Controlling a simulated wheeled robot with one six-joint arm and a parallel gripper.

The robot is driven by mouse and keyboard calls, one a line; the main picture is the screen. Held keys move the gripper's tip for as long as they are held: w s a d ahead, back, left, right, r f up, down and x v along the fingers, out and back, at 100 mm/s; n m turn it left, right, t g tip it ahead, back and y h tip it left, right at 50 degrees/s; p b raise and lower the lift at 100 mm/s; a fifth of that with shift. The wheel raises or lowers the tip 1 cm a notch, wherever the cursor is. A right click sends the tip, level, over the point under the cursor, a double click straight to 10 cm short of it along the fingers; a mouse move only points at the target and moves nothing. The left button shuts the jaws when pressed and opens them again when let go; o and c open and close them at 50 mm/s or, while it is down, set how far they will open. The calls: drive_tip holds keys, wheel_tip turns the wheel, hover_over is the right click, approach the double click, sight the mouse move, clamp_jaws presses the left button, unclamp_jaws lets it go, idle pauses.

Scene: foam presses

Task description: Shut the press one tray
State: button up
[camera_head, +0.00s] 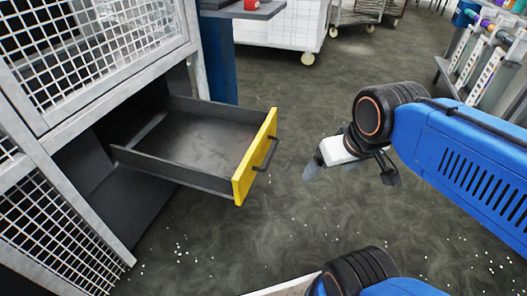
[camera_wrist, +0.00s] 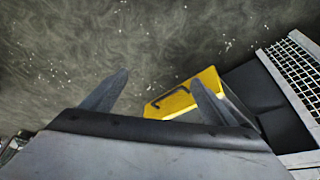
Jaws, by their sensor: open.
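The press one tray (camera_head: 200,143) is a dark drawer pulled well out of the grey press frame, and it looks empty. Its yellow front panel (camera_head: 251,170) carries a dark bar handle (camera_head: 266,153) and faces right. My gripper (camera_head: 345,172) is to the right of the panel, apart from the handle, with nothing between its fingers. In the wrist view the two grey fingers (camera_wrist: 155,98) are spread, and the yellow panel (camera_wrist: 185,98) shows beyond the right finger, which covers part of it. The handle (camera_wrist: 172,95) shows left of that finger.
The press frame (camera_head: 105,95) with white wire mesh stands at the left, and a blue post (camera_head: 220,60) stands behind the tray. A white wheeled cart (camera_head: 285,25) is at the back. A rack (camera_head: 480,60) stands at the upper right. The speckled floor right of the tray is clear.

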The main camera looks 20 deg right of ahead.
drive_tip(key=shift+a, duration=0.3)
